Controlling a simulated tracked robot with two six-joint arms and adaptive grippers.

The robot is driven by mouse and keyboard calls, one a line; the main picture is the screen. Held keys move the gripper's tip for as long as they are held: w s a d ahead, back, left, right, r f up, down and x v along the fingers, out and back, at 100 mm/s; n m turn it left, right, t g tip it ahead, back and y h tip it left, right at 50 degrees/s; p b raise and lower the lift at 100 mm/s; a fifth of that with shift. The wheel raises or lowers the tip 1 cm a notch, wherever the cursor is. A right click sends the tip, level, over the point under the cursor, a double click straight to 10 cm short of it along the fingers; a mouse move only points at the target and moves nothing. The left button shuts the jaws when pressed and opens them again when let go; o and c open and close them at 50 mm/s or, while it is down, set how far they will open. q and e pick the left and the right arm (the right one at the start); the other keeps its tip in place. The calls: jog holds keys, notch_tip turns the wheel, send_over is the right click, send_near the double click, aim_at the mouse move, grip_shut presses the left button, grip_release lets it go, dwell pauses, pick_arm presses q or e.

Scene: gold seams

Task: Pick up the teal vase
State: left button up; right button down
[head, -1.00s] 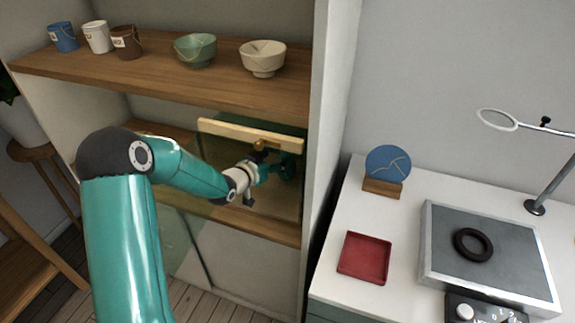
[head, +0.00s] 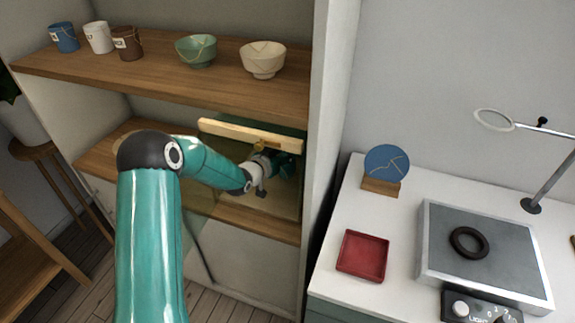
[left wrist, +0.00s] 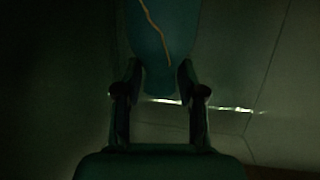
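The teal vase (left wrist: 160,40) fills the upper middle of the dark left wrist view, with a gold seam running down it. Its narrow lower end lies between the two fingers of my left gripper (left wrist: 160,80). The fingertips are close against both sides; the dark hides whether they touch or grip it. In the head view, my left gripper (head: 268,166) is inside the lower cupboard bay behind a glass panel, and the vase is hard to separate from the teal gripper parts there. My right gripper is not in view.
A glass panel with a pale wooden rail (head: 250,135) crosses the bay around my arm. A shelf (head: 150,78) above holds cups, a green bowl (head: 196,50) and a cream bowl (head: 263,60). Right of the cupboard wall, a white counter holds a red tray (head: 362,256).

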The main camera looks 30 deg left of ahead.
pick_arm(q)
grip_shut()
jog(key=shift+f, duration=0.1)
jog(key=shift+s, duration=0.1)
